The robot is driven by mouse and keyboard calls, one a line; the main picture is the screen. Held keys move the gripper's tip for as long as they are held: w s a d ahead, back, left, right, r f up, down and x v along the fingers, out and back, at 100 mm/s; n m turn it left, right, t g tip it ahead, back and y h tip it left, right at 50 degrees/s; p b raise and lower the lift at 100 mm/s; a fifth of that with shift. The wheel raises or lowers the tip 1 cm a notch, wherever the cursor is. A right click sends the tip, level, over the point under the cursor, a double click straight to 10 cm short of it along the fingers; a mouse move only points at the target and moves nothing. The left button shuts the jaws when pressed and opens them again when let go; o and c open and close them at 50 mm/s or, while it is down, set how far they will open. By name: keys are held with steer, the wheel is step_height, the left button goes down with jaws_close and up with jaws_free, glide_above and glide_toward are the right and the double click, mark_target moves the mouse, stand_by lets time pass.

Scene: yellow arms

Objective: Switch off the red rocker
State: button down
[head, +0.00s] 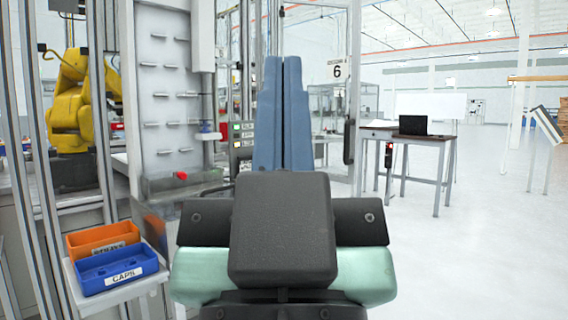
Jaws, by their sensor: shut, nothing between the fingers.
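My gripper (283,62) fills the middle of the head view, its two long blue fingers lying together and pointing away from me. It is shut and holds nothing. I cannot make out a red rocker for certain. A small red knob-like part (181,176) sits on the grey machine ledge, left of my gripper. A control panel (242,134) with small pale and green keys shows just left of the fingers, partly hidden by them. A small dark device with red on it (389,154) shows by the table to the right, too small to tell.
A blue bin (117,268) marked CAPS and an orange bin (103,240) stand on a shelf at lower left. A yellow robot arm (68,100) stands behind posts at left. A table (425,137) with a laptop (427,125) stands at right. Floor (480,250) there is clear.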

step_height(320, 180, up, 31)
steer(key=p, duration=2.8)
steer(key=shift+r+p, duration=0.2)
steer(key=shift+p, duration=0.2)
